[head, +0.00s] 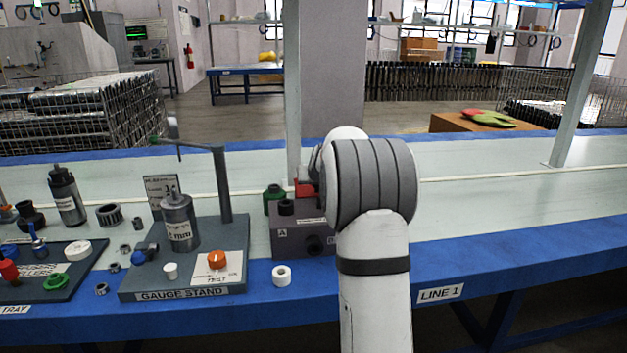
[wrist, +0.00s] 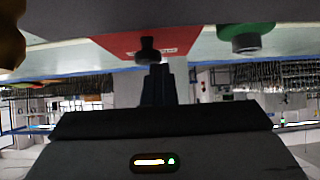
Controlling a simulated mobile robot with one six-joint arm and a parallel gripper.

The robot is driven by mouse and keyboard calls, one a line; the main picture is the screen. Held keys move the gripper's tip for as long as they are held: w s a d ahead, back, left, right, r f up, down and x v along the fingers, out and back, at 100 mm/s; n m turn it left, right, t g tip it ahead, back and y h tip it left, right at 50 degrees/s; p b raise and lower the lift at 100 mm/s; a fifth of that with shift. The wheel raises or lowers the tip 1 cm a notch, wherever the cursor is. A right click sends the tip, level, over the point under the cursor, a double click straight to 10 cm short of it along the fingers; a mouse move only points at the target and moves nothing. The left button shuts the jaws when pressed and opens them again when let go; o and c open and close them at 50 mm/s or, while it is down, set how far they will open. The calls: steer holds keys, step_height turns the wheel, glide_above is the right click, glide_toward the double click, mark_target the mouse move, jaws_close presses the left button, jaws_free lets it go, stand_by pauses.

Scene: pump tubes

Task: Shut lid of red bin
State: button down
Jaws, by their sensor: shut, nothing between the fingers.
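The red bin (head: 305,188) shows only as a small red patch in the head view, behind a dark block and partly hidden by my arm. In the wrist view, which looks upside down, a red labelled surface (wrist: 118,45) fills the upper middle. I cannot tell whether it is the lid or a wall, or how far the lid stands open. A dark knob-shaped piece (wrist: 148,48) shows in front of it. My gripper (wrist: 157,72) is shut and empty, its dark fingertips close to that piece; contact is unclear. In the head view my wrist mostly hides the gripper.
A green piece (wrist: 247,37) is beside the red surface; a green part (head: 273,194) also shows in the head view. The dark block (head: 290,238) stands in front. The gauge stand (head: 185,283) with its post is at left. The bench right of my arm is clear.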

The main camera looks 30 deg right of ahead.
steer(key=shift+s+d+f, duration=0.3)
steer(key=shift+d+f, duration=0.05)
steer(key=shift+d, duration=0.25)
steer(key=shift+s+f, duration=0.1)
steer(key=shift+f, duration=0.05)
steer(key=v, duration=0.2)
steer(key=p+v, duration=0.1)
steer(key=v, duration=0.5)
steer(key=shift+w+r, duration=0.2)
steer(key=shift+r, duration=0.15)
steer(key=s+a+r+n+g+y+p, duration=0.1)
steer(key=s+a+r+g+y+p, duration=0.15)
steer(key=s+a+r+p, duration=0.85)
steer(key=s+a+r+n+g+y+p, duration=0.1)
steer(key=s+a+r+n+g+p, duration=0.15)
steer(key=s+a+r+p, duration=0.8)
steer(key=s+a+r+g+p, duration=0.1)
steer(key=s+a+g+p, duration=0.1)
steer(key=s+p, duration=0.9)
steer(key=s+a, duration=0.1)
steer(key=s, duration=0.3)
steer(key=shift+a+r+g+p, duration=0.2)
steer(key=shift+r+g+p, duration=0.1)
steer(key=shift+g, duration=0.1)
